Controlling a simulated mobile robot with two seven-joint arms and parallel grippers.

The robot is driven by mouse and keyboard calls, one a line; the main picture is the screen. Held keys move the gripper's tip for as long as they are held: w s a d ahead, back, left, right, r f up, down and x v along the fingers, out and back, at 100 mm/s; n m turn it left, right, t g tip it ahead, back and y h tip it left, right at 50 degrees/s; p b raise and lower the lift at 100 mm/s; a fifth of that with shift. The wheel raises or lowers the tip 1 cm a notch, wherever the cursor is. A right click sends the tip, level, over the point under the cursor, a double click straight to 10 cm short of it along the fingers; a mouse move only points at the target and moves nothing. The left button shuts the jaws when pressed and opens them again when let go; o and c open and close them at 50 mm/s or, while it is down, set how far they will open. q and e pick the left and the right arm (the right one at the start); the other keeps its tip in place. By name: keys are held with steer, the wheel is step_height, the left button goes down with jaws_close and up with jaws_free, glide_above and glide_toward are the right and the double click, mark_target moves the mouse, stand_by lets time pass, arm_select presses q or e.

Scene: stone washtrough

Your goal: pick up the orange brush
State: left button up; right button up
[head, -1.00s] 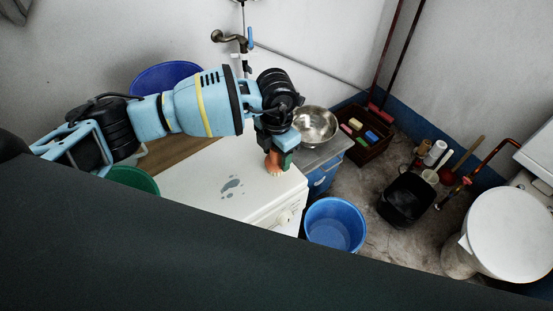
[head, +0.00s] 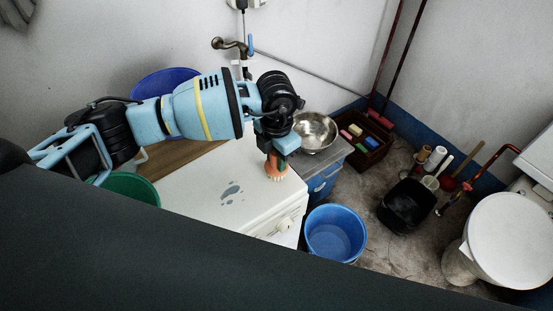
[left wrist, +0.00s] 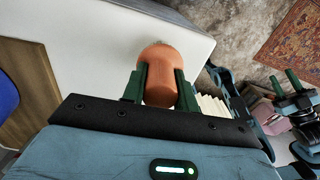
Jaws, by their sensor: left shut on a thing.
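The orange brush (head: 276,173) is at the right end of the white machine's top (head: 200,180), under my left gripper (head: 274,160). In the left wrist view the brush's rounded orange body (left wrist: 160,88) sits between the two dark green fingers of my left gripper (left wrist: 160,88), which is shut on it. I cannot tell whether the brush touches the surface. My right gripper (left wrist: 285,82) shows small at the right of the left wrist view, its green fingers apart and nothing seen between them.
A metal bowl (head: 316,132) stands behind right of the brush. A blue bucket (head: 335,232) is on the floor below. A dark crate (head: 363,141) of coloured items is further right. A green basin (head: 130,186) and blue basin (head: 150,83) lie left.

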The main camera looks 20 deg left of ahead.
arm_select(q)
steer(key=r, duration=0.2)
steer(key=s, duration=0.1)
steer(key=shift+d+r, duration=0.4)
steer(key=s+d+r, duration=0.1)
steer(key=s+d, duration=0.8)
steer(key=s, duration=0.3)
steer(key=w+a+r+m, duration=0.2)
steer(key=a+m, duration=0.7)
steer(key=m, duration=0.5)
steer(key=w+a+r+m, duration=0.2)
steer(key=a+m, duration=0.6)
steer(key=m, duration=0.7)
steer(key=shift+a+r, duration=0.2)
steer(key=shift+a, duration=0.15)
steer(key=shift+d, duration=0.2)
